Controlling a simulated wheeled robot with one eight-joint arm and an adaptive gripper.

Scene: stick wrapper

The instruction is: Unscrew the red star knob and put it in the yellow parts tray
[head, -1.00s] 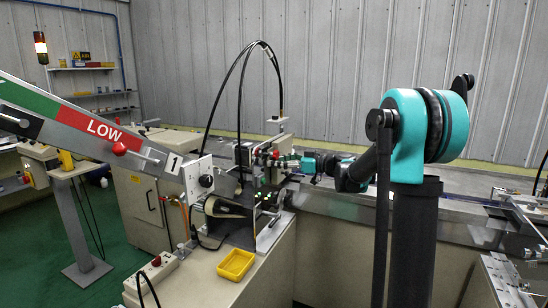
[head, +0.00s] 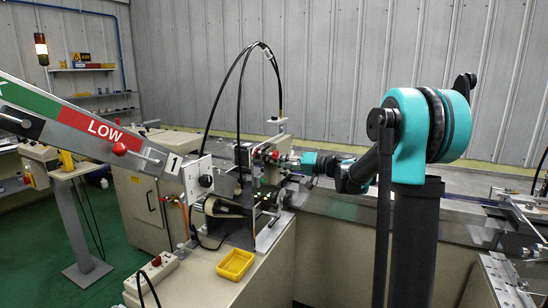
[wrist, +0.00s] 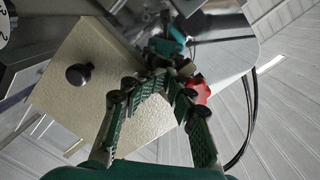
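The red star knob (head: 275,155) is on the machine head in the middle of the head view. In the wrist view the red knob (wrist: 201,92) shows partly, behind and right of the fingertips. My gripper (head: 290,159) points left at the knob, very close to it. In the wrist view the gripper's green-padded fingers (wrist: 163,78) lean together, with their tips close to each other. I cannot tell whether they touch or grip the knob. The yellow parts tray (head: 236,264) sits on the bench below the machine, and looks empty.
A sloping rail marked LOW with a red ball knob (head: 119,149) rises to the left. Black hoses (head: 240,85) arch above the machine head. A socket strip (head: 152,273) lies left of the tray. Clear bench surface lies around the tray.

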